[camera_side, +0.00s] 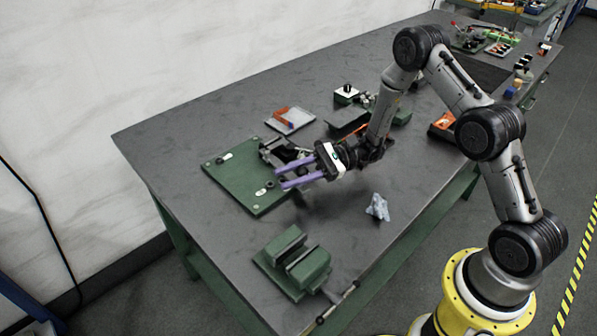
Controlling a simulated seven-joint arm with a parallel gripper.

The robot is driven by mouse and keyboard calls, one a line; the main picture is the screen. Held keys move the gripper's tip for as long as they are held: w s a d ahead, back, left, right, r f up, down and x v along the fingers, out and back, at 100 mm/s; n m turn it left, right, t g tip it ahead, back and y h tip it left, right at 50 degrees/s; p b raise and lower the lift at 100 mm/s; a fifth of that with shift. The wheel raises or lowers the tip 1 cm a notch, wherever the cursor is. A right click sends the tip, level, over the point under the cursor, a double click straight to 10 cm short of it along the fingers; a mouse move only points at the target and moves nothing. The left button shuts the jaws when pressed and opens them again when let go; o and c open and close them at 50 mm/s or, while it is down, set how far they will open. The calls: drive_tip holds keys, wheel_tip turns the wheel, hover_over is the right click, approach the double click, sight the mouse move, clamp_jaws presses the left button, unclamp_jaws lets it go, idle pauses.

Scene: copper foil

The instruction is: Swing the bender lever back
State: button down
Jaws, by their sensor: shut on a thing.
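My gripper (280,178), with two long purple fingers, reaches in from the right over the right part of a green base plate (238,194). A dark metal bender (285,152) is mounted on that plate, just behind my fingers. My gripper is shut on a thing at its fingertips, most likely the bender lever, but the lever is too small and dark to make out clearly.
A green vise (293,264) stands at the front edge of the grey table (165,140). A tray with orange pieces (290,120) and a dark block (348,122) lie behind. The table's left end is clear.

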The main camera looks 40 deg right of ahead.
drive_tip(key=w+a+m+t+h, duration=0.1)
drive_tip(key=a+t, duration=0.1)
drive_tip(key=w+a+m+t+h, duration=0.1)
drive_tip(key=a+m+t, duration=0.1)
drive_tip(key=w+a+m+t+h, duration=0.1)
drive_tip(key=a+m+t, duration=0.1)
drive_tip(key=a, duration=0.1)
drive_tip(key=shift+w+t+h, duration=0.35)
drive_tip(key=shift+t+h, duration=0.05)
drive_tip(key=shift+w+a+m+t+h, duration=0.45)
drive_tip(key=shift+w+m+t+h, duration=0.1)
drive_tip(key=shift+w+t+h, duration=0.1)
drive_tip(key=shift+w+a+m+t+h, duration=0.4)
drive_tip(key=shift+w+m+t+h, duration=0.15)
drive_tip(key=shift+w+h, duration=0.1)
drive_tip(key=c, duration=0.6)
unclamp_jaws()
drive_tip(key=v, duration=1.4)
